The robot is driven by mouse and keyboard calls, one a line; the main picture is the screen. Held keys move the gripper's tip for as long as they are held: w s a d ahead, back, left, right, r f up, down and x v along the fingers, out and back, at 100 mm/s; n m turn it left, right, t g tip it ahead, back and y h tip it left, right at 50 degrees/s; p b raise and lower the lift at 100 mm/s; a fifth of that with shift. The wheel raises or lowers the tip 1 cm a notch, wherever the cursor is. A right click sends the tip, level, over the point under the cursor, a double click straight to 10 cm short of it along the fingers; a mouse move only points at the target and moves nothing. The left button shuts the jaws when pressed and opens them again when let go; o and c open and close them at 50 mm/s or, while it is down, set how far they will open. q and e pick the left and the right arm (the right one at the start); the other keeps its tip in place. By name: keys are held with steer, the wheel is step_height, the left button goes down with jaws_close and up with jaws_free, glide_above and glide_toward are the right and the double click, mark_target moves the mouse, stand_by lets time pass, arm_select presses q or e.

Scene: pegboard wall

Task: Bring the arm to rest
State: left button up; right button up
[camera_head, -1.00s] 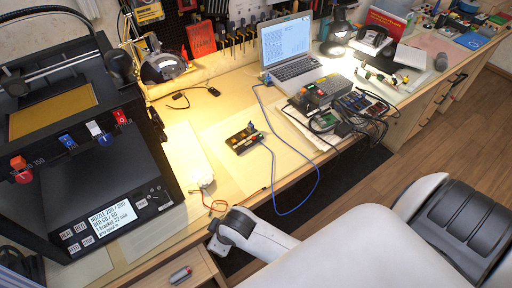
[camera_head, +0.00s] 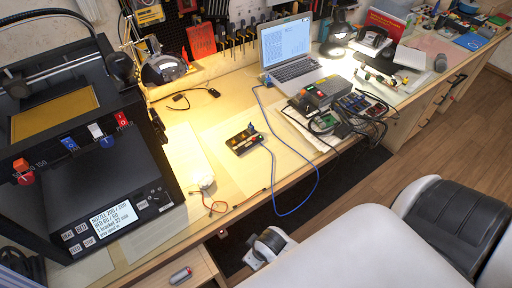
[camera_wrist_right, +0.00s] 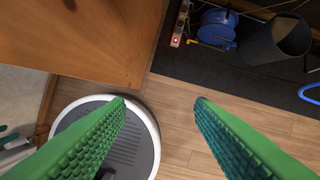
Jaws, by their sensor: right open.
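My right gripper (camera_wrist_right: 160,102) shows in the right wrist view with its two green ridged fingers wide apart and nothing between them. It points down towards the wooden floor, beside a wooden panel. In the head view, a white and dark part of my arm (camera_head: 268,246) shows low in the middle, just off the front edge of the desk. The gripper itself is hidden in that view. My left gripper is not in view.
The desk (camera_head: 222,180) holds a printer (camera_head: 100,185), a small electronic box (camera_head: 244,139) with a blue cable, and a laptop (camera_head: 290,50). Under it are a blue cable reel (camera_wrist_right: 217,28), a dark bin (camera_wrist_right: 275,40) and a power strip (camera_wrist_right: 180,24). Open floor (camera_head: 430,150) lies right.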

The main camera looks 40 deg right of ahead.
stand_by(0.4)
steer(key=s+d+f+g, duration=0.1)
steer(key=s+d+f, duration=0.2)
steer(key=s+f, duration=0.8)
steer(key=s+d+f+g, duration=0.1)
steer(key=s+d+f, duration=0.1)
steer(key=s+f, duration=0.8)
step_height(320, 180, down, 3)
steer(key=shift+s+d+m+h, duration=0.3)
steer(key=shift+s+d, duration=0.1)
steer(key=shift+c, duration=1.3)
steer(key=shift+w, duration=0.1)
